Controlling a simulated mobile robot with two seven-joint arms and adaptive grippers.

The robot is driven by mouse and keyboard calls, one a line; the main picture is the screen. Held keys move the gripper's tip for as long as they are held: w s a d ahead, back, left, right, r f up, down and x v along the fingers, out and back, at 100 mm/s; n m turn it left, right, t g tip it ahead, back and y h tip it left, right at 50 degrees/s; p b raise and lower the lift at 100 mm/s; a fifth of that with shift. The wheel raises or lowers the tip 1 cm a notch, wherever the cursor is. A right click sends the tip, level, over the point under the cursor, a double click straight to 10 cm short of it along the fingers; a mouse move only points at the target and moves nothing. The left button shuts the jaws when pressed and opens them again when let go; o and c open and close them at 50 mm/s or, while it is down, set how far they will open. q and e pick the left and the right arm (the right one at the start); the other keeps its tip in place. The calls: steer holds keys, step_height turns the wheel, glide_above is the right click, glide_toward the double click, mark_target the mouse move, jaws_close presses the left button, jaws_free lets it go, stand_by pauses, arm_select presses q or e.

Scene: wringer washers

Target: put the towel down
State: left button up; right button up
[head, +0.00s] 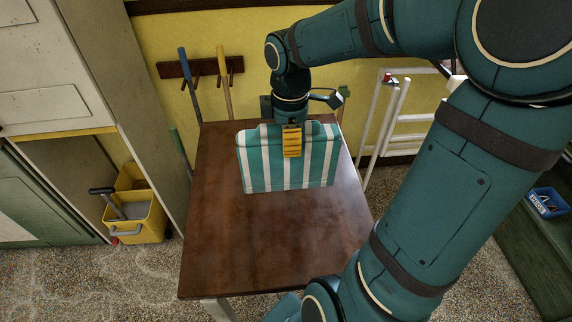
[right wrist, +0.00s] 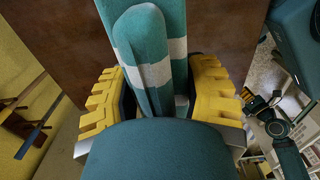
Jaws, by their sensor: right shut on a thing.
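The towel (head: 262,164) is teal with white stripes. It is folded and upright, over the back part of the brown wooden table (head: 240,250). I cannot tell whether its lower edge touches the tabletop. My right gripper (head: 292,142) is at the towel's upper edge, with one yellow finger across its near face. In the right wrist view, the towel (right wrist: 150,50) is between the two yellow fingers of the right gripper (right wrist: 160,105), which is shut on it. My left gripper is not seen in either view.
The table's front half is clear. A yellow mop bucket (head: 137,215) stands on the floor at left. A white frame (head: 385,125) stands right of the table. A blue basket (head: 547,202) is at far right.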

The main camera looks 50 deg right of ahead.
steer(key=shift+f+b, duration=0.8)
steer(key=shift+f, duration=2.15)
steer(key=o, duration=1.1)
steer(key=shift+c, duration=0.2)
step_height(320, 180, up, 12)
steer(key=p, duration=0.3)
